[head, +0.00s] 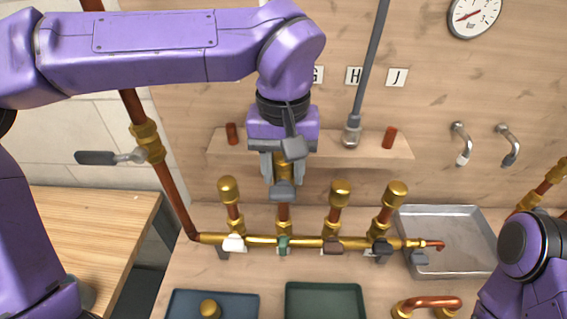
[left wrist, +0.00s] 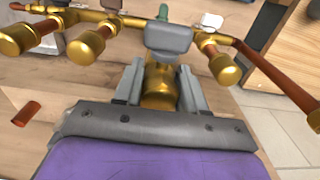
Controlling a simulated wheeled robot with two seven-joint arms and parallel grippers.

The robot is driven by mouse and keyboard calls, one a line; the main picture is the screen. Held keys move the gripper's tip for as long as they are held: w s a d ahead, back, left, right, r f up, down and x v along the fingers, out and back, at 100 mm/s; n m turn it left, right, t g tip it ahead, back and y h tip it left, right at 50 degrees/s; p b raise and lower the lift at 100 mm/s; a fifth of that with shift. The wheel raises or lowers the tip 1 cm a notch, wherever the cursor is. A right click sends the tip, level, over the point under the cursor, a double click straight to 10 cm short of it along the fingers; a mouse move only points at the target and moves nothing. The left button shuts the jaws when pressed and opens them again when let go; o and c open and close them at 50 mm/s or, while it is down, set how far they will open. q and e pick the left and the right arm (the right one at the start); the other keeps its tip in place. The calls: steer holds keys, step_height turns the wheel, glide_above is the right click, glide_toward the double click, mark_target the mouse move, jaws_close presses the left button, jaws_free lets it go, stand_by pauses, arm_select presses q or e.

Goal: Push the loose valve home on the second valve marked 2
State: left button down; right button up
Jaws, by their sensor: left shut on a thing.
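My left gripper (head: 281,184) is shut on the loose valve, a brass body (left wrist: 160,85) with a grey lever (left wrist: 168,36). In the head view the lever (head: 283,192) hides part of the valve. The valve is upright, over the second copper stub (head: 283,215) from the left on the brass manifold (head: 262,240). The joint is partly hidden, so I cannot tell how far the valve is seated. A green handle (head: 283,244) is below this stub. No mark 2 is readable. My right gripper is not in view.
Brass-topped stubs stand close by, one on the left (head: 228,190) and two on the right (head: 340,192). A wooden shelf (head: 225,146) is behind. A metal tray (head: 455,250) is at right. Blue (head: 185,303) and green (head: 300,300) trays lie in front.

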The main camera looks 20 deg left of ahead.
arm_select(q)
steer(key=shift+f, duration=0.85)
steer(key=c, duration=0.6)
jaws_free()
steer(key=shift+o, duration=0.2)
step_height(320, 180, up, 10)
steer(key=shift+r+p, duration=0.25)
steer(key=shift+p, duration=0.2)
steer(key=shift+r, duration=0.1)
step_height(320, 180, up, 6)
steer(key=p, duration=0.8)
